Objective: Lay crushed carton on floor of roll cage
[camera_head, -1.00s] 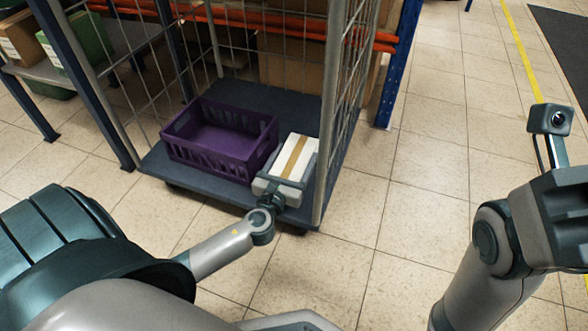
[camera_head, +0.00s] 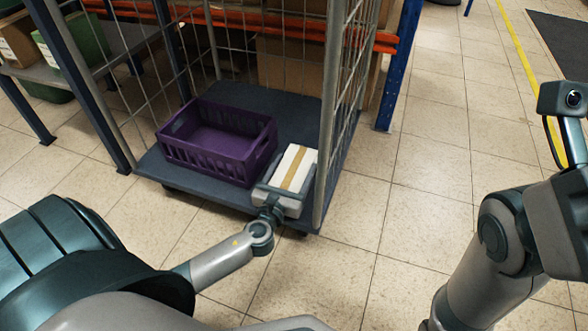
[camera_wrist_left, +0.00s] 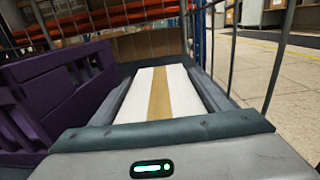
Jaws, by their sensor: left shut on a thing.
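The carton (camera_head: 297,161) is a flat white box with a tan tape strip down its middle. My left gripper (camera_head: 288,180) is shut on it, one finger along each long side; the wrist view shows the carton (camera_wrist_left: 158,92) between the fingers. They are inside the roll cage (camera_head: 232,93), over the front right of its dark floor. I cannot tell whether the carton's underside touches the floor. My right forearm shows at the right edge, but its gripper fingers are not visible.
A purple crate (camera_head: 217,158) stands on the cage floor, close to the left of the carton. The cage's right mesh wall (camera_head: 345,95) rises close on the right. Bare dark floor lies behind the carton. Racking with orange beams stands behind the cage.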

